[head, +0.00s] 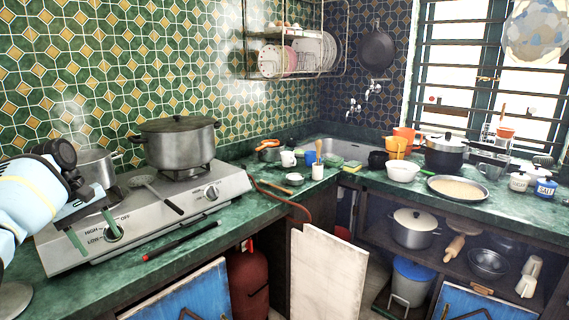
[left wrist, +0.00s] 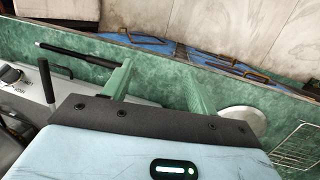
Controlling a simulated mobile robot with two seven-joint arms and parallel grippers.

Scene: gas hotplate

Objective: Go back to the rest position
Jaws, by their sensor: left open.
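My left gripper (head: 93,231) is at the left of the head view, in front of the gas hotplate (head: 215,211) and close to its left knob (head: 113,233). Its two green fingers stand apart with nothing between them. In the left wrist view the open fingers (left wrist: 158,78) are over the green counter. I cannot tell whether a finger touches the knob. The right knob (head: 211,192) is in plain view. My right gripper is not in view.
A black and red stick (head: 182,241) lies on the counter before the hotplate. A red gas cylinder (head: 248,284) stands below, beside a whitish open panel (head: 327,273). A round plate (left wrist: 243,120) shows in the left wrist view.

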